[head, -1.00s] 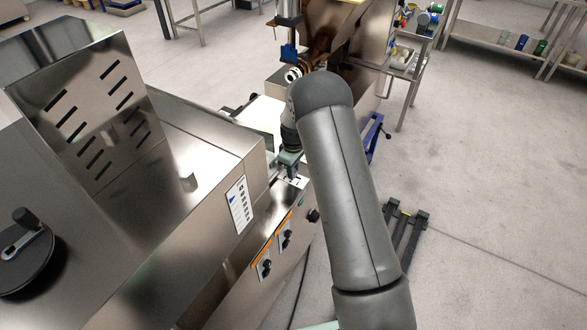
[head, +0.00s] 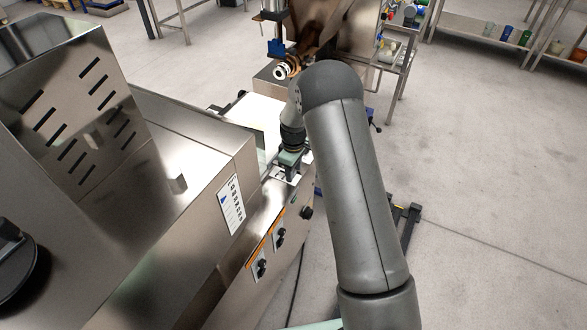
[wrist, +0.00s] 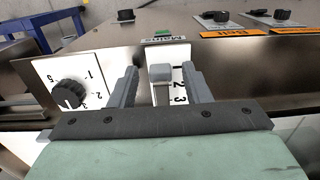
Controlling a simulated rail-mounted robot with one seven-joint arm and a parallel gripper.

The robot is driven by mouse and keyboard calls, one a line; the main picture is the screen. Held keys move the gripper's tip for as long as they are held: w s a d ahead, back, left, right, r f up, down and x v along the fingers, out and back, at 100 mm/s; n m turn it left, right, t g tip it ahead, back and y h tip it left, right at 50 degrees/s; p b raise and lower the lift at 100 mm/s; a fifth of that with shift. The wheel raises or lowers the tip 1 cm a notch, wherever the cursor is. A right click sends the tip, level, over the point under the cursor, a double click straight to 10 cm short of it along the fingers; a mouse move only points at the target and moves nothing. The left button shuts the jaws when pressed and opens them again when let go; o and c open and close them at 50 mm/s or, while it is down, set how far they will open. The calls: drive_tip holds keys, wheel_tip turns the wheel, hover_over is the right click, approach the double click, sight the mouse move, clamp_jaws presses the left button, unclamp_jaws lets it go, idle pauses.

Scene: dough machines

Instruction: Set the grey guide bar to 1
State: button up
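The grey guide bar (wrist: 160,73) shows as a small block end in a slot of a white scale plate (wrist: 179,90) on the steel machine. The numbers 2 and 3 are readable beside it; the mark above them is partly hidden. The block end is just above the 2. My gripper (wrist: 161,78) is open, one finger on each side of the block, with gaps visible on both sides. In the head view my gripper (head: 287,172) is at the machine's edge, and the bar cannot be made out there.
A black numbered dial (wrist: 69,93) is left of the scale. Belt-panel knobs (wrist: 216,16) and a green button (wrist: 163,32) are beyond it. The steel hood (head: 75,95) stands at the left. Open floor (head: 490,190) lies to the right.

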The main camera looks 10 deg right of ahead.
wheel_tip(320, 180, up, 17)
drive_tip(key=b, duration=0.2)
drive_tip(key=shift+r+b, duration=0.2)
drive_tip(key=shift+b, duration=0.15)
idle(0.6)
drive_tip(key=s+d+r+m, duration=0.1)
drive_tip(key=s+r+m, duration=0.2)
drive_tip(key=s, duration=0.6)
drive_tip(key=s+d+r+m, duration=0.1)
drive_tip(key=s+r+m, duration=0.15)
drive_tip(key=s, duration=0.65)
drive_tip(key=s+d+f+m, duration=0.1)
drive_tip(key=s+m, duration=0.4)
drive_tip(key=s, duration=1.2)
drive_tip(key=shift+s+d+f+t, duration=0.3)
drive_tip(key=shift+s+f, duration=0.05)
drive_tip(key=shift+f, duration=0.25)
